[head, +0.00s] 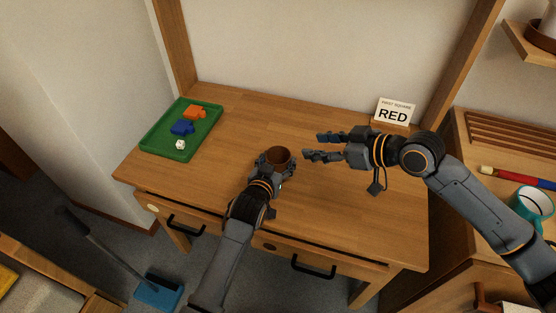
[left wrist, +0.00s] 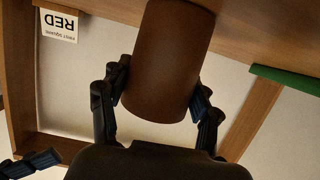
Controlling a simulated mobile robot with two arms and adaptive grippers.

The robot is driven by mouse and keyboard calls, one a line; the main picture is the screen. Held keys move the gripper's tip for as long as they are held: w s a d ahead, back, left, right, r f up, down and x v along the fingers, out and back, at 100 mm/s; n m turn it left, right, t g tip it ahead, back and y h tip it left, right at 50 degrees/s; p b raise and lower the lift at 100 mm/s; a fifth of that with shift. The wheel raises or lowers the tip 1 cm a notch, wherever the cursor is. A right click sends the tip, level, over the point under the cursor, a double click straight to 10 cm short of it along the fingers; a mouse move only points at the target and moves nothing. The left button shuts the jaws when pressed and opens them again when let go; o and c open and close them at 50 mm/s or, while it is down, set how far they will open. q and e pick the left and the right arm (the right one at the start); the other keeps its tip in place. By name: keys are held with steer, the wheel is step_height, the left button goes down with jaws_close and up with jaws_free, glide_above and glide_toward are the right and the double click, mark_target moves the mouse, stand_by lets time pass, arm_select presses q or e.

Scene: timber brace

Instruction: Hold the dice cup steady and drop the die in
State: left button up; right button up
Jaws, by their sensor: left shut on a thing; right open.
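The brown dice cup (head: 279,155) stands upright near the middle of the wooden desk. My left gripper (head: 276,163) is shut on it; in the left wrist view the fingers press both sides of the cup (left wrist: 168,65). The inside of the cup looks dark in the head view and its bottom is hard to make out. The white die (head: 180,145) lies at the near end of the green tray (head: 154,138), left of the cup. My right gripper (head: 318,146) is open and empty, to the right of the cup, its fingers pointing left.
An orange piece (head: 195,112) and a blue piece (head: 182,128) also lie in the green tray. A sign (head: 393,112) reading "FIRST SQUARE RED" stands at the desk's back right. The desk between tray and cup is clear. A teal mug (head: 531,205) sits on the right-hand cabinet.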

arm_select(q)
steer(key=o, duration=1.2)
steer(key=shift+s, duration=0.1)
